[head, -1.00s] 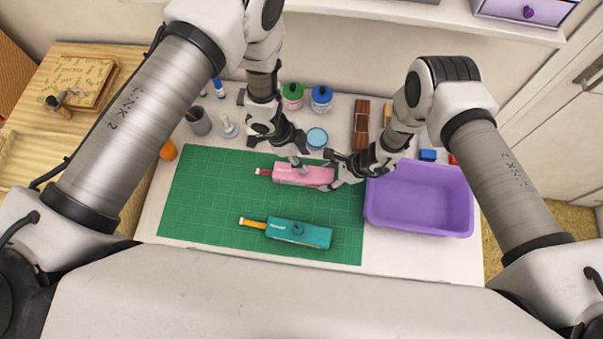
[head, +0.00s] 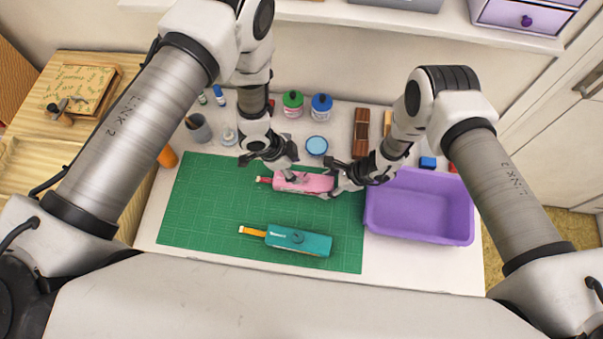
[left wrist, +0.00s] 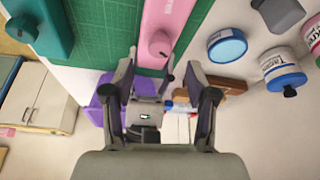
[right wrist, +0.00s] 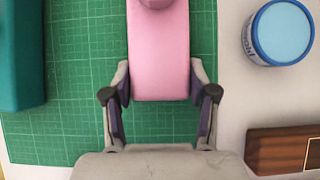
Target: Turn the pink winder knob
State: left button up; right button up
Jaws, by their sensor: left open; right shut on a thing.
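My right gripper (head: 336,182) is shut on the winder's right end, one finger on each side (right wrist: 160,84).
A teal winder (head: 305,242) lies nearer on the mat (head: 200,215). A purple bin (head: 420,205) stands right of it. Behind are green and blue bottles (head: 321,106), a blue-lidded jar (head: 316,146), a grey cup (head: 198,128) and a brown wooden piece (head: 361,130).

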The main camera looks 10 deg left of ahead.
aim_at(304, 176)
pick_arm(q)
jog(key=x, duration=0.5)
jog(key=shift+f, duration=0.2)
grip_shut()
jog(key=shift+m, duration=0.3)
jog(key=m+g, duration=0.1)
jog(key=m, duration=0.3)
jog(key=shift+w+g, duration=0.1)
jog(key=shift+g, duration=0.3)
jog(key=m+g, duration=0.1)
jog(key=m, duration=0.3)
jog(key=shift+w+d+m+g+y, duration=0.15)
jog(key=shift+m+g+y, duration=0.15)
jog(key=shift+g, duration=0.1)
jog(key=m+g+y, duration=0.1)
jog(key=m, duration=0.3)
jog(key=shift+d+m, duration=0.1)
jog(key=shift+m, duration=0.2)
jog(key=shift+m+g+y, duration=0.4)
jog(key=shift+m+y, duration=0.4)
jog(key=shift+m, duration=1)
